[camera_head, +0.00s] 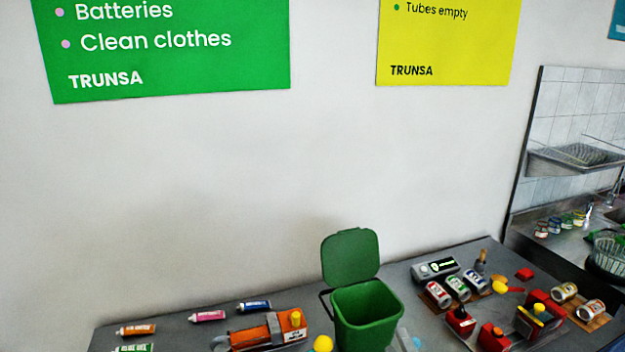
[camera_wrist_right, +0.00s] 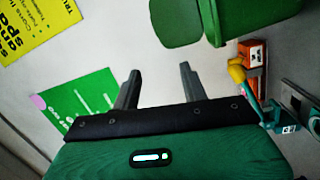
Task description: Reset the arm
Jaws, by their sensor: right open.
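My right gripper (camera_wrist_right: 159,70) shows in the right wrist view with its two dark fingers apart and nothing between them. The green lidded bin (camera_wrist_right: 225,25) is beyond the fingers at the top of that view, apart from them. In the head view I cannot make out either gripper clearly. My left gripper is not in view.
The open green bin (camera_head: 365,315) stands on the grey counter (camera_head: 400,268). Several tubes (camera_head: 208,316) and an orange device (camera_head: 268,331) lie to its left. Several cans (camera_head: 458,287) and red blocks (camera_head: 492,338) are to its right. A sink area (camera_head: 575,158) is at far right.

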